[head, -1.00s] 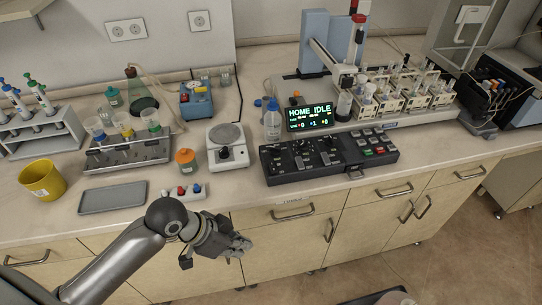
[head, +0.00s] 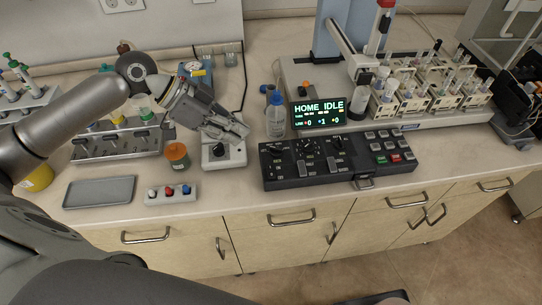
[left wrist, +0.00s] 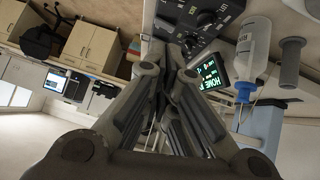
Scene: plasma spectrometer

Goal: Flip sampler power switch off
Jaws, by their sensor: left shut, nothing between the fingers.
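The autosampler (head: 300,76) stands at the back right with a rack of vials and a lit display (head: 319,113) reading "HOME IDLE". The display also shows in the left wrist view (left wrist: 210,70). A black control box (head: 372,180) with knobs, switches and coloured buttons lies in front of it and shows in the left wrist view (left wrist: 168,24). I cannot tell which control is the sampler power switch. My left gripper (head: 242,131) is shut and empty, above the white stirrer, left of the bottle and box. In the left wrist view its fingers (left wrist: 174,62) point towards the box.
A clear bottle (head: 275,120) stands between my left gripper and the display. The white stirrer (head: 236,157) is below the gripper. An orange-capped jar (head: 177,157), a small switch strip (head: 171,195) and a grey tray (head: 100,192) are to the left.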

